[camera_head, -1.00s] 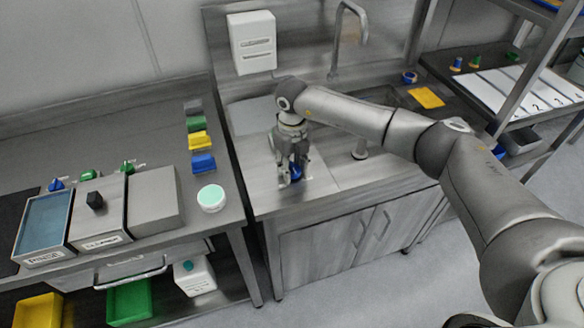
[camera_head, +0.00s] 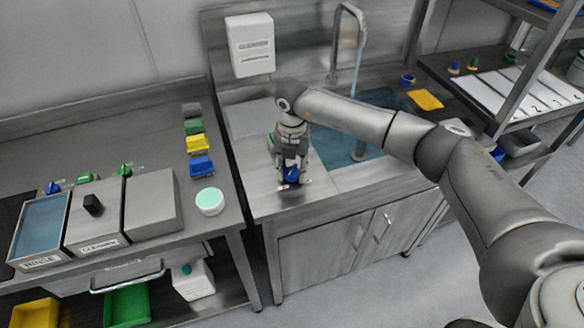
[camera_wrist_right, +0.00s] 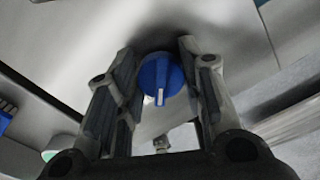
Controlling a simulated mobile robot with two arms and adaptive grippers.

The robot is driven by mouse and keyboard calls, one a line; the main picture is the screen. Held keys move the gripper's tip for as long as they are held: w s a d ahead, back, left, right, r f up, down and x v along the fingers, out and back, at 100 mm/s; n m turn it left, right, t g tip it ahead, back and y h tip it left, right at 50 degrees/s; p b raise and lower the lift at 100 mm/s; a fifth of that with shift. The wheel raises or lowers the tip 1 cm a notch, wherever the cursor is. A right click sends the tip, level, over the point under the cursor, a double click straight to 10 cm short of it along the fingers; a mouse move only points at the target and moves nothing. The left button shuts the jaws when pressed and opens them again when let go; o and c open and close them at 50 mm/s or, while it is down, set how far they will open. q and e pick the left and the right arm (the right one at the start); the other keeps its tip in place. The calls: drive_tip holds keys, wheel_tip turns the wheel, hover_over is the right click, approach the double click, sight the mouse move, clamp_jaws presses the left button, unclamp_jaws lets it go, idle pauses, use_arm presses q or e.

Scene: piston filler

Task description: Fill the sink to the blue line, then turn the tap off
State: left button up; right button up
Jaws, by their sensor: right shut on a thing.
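The sink (camera_head: 375,152) is right of the draining surface and shows blue water in it. The tap (camera_head: 345,30) is a tall curved grey spout behind the sink, with a thin stream under its mouth. A blue knob (camera_head: 291,175) sits on the counter left of the sink. My right gripper (camera_head: 290,180) is at this knob, shut on it. In the right wrist view the blue knob (camera_wrist_right: 160,80) shows between the two fingers, with a white mark on it. The blue line cannot be made out; my right arm hides part of the sink. My left gripper is not in view.
A white dispenser (camera_head: 251,45) hangs on the back panel. On the left bench stand a rinse basin (camera_head: 40,228), several coloured blocks and a round white tub (camera_head: 210,201). A yellow cloth (camera_head: 425,99) lies right of the sink. A rack stands far right.

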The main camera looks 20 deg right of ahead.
sight(292, 171)
drive_tip(key=shift+m, duration=0.3)
drive_tip(key=o, duration=1)
drive_tip(key=shift+o, duration=0.2)
wheel_tip(292, 171, up, 12)
idle(0.4)
